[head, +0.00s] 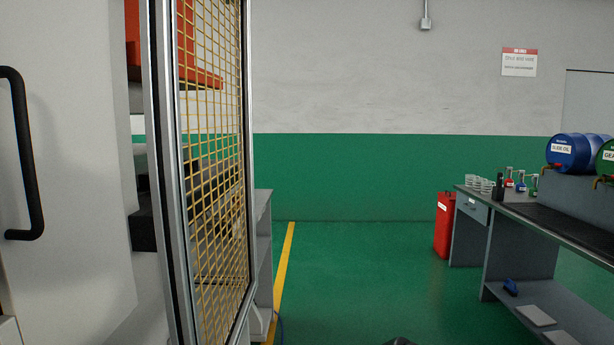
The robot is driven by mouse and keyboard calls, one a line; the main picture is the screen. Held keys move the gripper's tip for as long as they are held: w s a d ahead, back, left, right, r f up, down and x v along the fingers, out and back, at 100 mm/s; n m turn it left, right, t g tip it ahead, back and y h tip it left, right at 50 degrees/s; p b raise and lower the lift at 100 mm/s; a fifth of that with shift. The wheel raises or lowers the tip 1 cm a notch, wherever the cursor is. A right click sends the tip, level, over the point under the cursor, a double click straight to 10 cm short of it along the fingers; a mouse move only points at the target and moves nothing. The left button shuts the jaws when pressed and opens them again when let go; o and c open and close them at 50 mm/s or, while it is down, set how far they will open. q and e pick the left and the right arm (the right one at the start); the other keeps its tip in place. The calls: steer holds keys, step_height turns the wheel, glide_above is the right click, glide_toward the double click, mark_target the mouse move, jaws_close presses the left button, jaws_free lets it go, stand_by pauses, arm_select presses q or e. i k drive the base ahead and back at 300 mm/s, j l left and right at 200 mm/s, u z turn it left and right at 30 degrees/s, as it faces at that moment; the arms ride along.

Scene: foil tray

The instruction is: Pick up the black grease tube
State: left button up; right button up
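A small black upright object (499,187) stands near the left end of the grey workbench (513,212) at the right. It may be the black grease tube, but it is too small to tell. Neither of my grippers shows in the head view.
A yellow mesh panel in a metal frame (249,200) blocks the left side. The bench holds clear cups (480,184), small flasks (521,184) and a blue oil drum (577,151). A red can (444,226) stands on the floor. The green floor between is mostly clear.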

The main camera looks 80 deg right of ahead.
mark_target(500, 175)
steer(key=l+z, duration=0.1)
steer(key=z, duration=1.15)
steer(key=i+l+z, duration=0.1)
steer(key=l+z, duration=0.3)
steer(key=i+l+z, duration=0.1)
steer(key=l+z, duration=0.3)
steer(key=i+l+z, duration=0.15)
steer(key=z, duration=0.2)
steer(key=i+l+z, duration=0.2)
steer(key=z, duration=0.2)
steer(key=i+l+z, duration=0.25)
steer(key=z, duration=0.15)
steer(key=i+l+z, duration=0.1)
steer(key=i+z, duration=0.5)
steer(key=i, duration=2.4)
steer(key=i+j+z, duration=0.1)
steer(key=z, duration=0.4)
steer(key=i+j+z, duration=0.1)
steer(key=j+z, duration=0.15)
steer(key=z, duration=0.2)
